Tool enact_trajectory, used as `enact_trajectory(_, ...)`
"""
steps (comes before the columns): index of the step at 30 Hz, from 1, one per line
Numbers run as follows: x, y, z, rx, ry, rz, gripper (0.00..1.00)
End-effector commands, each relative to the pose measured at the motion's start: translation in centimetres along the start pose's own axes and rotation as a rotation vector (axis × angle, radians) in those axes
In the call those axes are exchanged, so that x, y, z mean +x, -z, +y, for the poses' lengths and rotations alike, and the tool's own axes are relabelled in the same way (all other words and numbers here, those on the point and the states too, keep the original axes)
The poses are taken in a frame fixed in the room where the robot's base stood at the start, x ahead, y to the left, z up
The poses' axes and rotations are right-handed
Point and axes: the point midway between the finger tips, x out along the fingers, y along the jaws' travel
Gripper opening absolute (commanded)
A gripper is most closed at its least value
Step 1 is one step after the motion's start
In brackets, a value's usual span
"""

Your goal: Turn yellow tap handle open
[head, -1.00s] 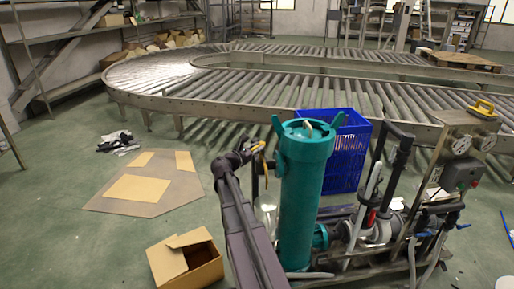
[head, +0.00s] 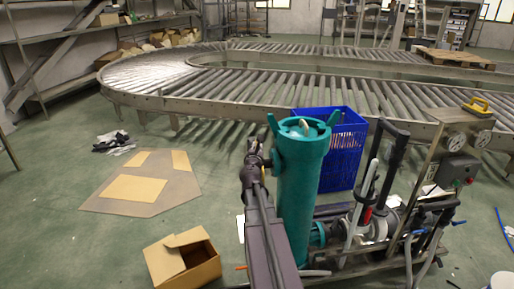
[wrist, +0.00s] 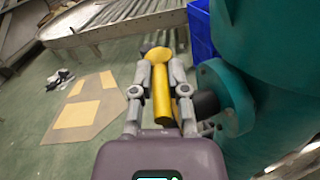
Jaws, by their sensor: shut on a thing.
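The yellow tap handle (wrist: 162,103) lies between the two fingers of my gripper (wrist: 161,70) in the wrist view, with its rounded end past the fingertips. My gripper is shut on it. The handle sits beside a dark pipe stub (wrist: 206,104) on the flange of the teal filter housing (wrist: 285,90). In the head view my gripper (head: 253,148) is just left of the upright teal housing (head: 299,185). There the handle is mostly hidden behind my gripper and wrist.
A blue crate (head: 342,165) stands behind the housing. Pipes and a gauge panel (head: 455,150) are to its right. An open cardboard box (head: 183,262) and a flat cardboard sheet (head: 140,190) lie on the floor at left. A roller conveyor (head: 150,100) curves behind.

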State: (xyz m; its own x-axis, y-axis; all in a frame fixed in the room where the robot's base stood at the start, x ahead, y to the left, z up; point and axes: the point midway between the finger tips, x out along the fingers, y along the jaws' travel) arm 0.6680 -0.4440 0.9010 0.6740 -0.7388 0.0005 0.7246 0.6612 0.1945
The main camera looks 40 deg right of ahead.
Motion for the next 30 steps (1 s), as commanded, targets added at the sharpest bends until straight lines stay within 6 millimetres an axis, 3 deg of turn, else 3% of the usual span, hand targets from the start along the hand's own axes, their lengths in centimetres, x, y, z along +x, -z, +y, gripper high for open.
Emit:
enact_trajectory(17, 0.09, -0.04, -0.25, 0.001, -0.027, 0.006, 0.00)
enact_trajectory(18, 0.09, -0.04, -0.25, 0.001, -0.027, 0.006, 0.29)
enact_trajectory(21, 0.08, -0.04, -0.21, 0.001, -0.028, 0.006, 0.53)
enact_trajectory(30, 0.05, -0.03, -0.14, 0.000, -0.030, 0.006, 0.53)
